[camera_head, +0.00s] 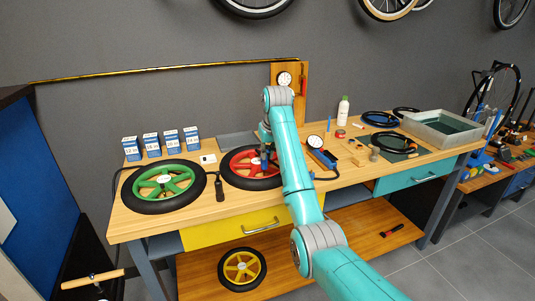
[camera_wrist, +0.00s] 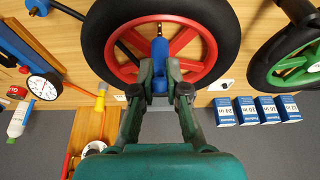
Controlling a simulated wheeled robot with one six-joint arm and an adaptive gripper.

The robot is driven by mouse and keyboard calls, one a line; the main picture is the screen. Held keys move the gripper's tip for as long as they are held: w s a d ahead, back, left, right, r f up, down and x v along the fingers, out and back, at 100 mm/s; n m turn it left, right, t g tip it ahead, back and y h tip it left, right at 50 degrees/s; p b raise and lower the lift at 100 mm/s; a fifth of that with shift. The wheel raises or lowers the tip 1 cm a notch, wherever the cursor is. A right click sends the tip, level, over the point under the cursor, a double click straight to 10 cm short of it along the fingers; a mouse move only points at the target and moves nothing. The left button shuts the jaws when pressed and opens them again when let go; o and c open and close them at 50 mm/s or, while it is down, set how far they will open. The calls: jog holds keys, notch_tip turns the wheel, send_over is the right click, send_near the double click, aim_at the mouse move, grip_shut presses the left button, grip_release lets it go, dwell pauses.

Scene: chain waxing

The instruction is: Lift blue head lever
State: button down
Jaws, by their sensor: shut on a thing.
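The blue head (camera_wrist: 160,50) shows in the wrist view over the red wheel (camera_wrist: 185,38), between the hub and the rim. My gripper (camera_wrist: 159,78) is shut on the blue part, its fingertips on either side of it. I cannot tell the lever apart from the rest of the head, nor its angle, because the fingers cover part of it. In the head view my gripper (camera_head: 266,138) is above the red wheel (camera_head: 238,178), which lies flat on the wooden workbench (camera_head: 225,208) with its black tyre. My arm hides the wheel's right side.
A green wheel (camera_head: 163,185) lies left of the red one, with several labelled boxes (camera_head: 150,144) behind. A dial gauge (camera_head: 315,142) and blue pump body (camera_head: 322,158) are right of my arm. A water tray (camera_head: 440,128) stands at the far right.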

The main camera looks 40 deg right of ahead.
jog(key=shift+w+d+r+g+y, duration=0.1)
jog(key=shift+w+r+g+y, duration=0.15)
jog(key=shift+g, duration=0.6)
jog(key=shift+w+d+r+g+y, duration=0.15)
jog(key=shift+w+g+y, duration=0.1)
jog(key=shift+g, duration=0.6)
jog(key=shift+a+g, duration=0.1)
jog(key=shift+g, duration=0.2)
jog(key=c, duration=1.2)
grip_release()
jog(key=shift+o, duration=0.2)
jog(key=shift+r, duration=0.1)
notch_tip(320, 180, up, 12)
